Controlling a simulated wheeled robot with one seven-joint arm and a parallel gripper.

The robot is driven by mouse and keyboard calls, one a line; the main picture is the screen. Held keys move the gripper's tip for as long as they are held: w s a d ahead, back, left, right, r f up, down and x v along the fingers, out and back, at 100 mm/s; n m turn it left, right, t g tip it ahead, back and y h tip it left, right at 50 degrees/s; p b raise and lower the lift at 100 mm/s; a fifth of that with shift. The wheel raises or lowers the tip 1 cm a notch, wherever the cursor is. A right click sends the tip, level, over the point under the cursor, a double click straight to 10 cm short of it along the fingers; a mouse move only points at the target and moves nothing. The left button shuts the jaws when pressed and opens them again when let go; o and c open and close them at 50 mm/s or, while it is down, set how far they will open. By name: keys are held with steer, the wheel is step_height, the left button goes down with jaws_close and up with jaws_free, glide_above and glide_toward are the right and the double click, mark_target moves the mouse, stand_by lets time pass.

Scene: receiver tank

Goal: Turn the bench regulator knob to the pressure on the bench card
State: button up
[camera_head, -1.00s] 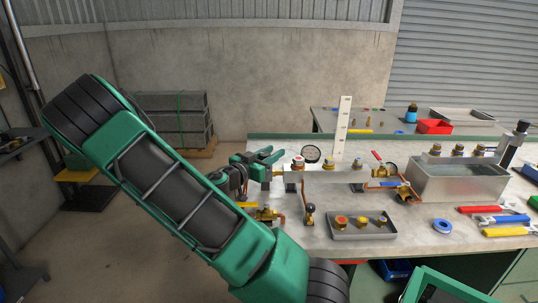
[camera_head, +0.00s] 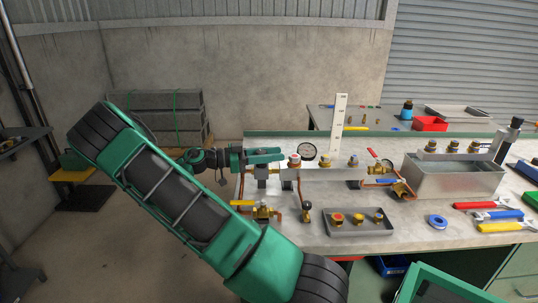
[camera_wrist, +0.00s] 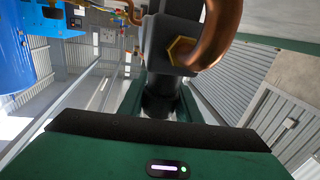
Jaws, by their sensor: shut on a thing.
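My gripper (camera_head: 268,156) is at the left end of the bench-top pipework, reaching in from the left. In the wrist view its green fingers lie on both sides of a dark round knob (camera_wrist: 161,98), which sits under a dark regulator body (camera_wrist: 170,40) with a copper pipe. The gripper is shut on this knob. In the head view the fingers hide the knob. A round white-faced gauge (camera_head: 308,151) stands just right of the gripper; its reading is too small to tell. A tall white card (camera_head: 340,122) with marks stands behind it; I cannot read it clearly.
A grey tray with brass fittings (camera_head: 345,231) is at the front of the bench (camera_head: 400,226). A metal tank (camera_head: 450,180) stands to the right, with coloured-handled tools (camera_head: 490,216) near it. Valves and copper pipes (camera_head: 262,211) are close below my gripper.

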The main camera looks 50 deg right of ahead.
steer(key=shift+a+r+m+g+y, duration=0.1)
steer(key=shift+a+m+g+y, duration=0.1)
steer(key=shift+m+g+y, duration=0.75)
steer(key=o, duration=1)
steer(key=shift+o, duration=0.3)
steer(key=shift+s+g+y, duration=0.1)
steer(key=shift+g+y, duration=0.15)
steer(key=v, duration=1.1)
steer(key=shift+c, duration=0.2)
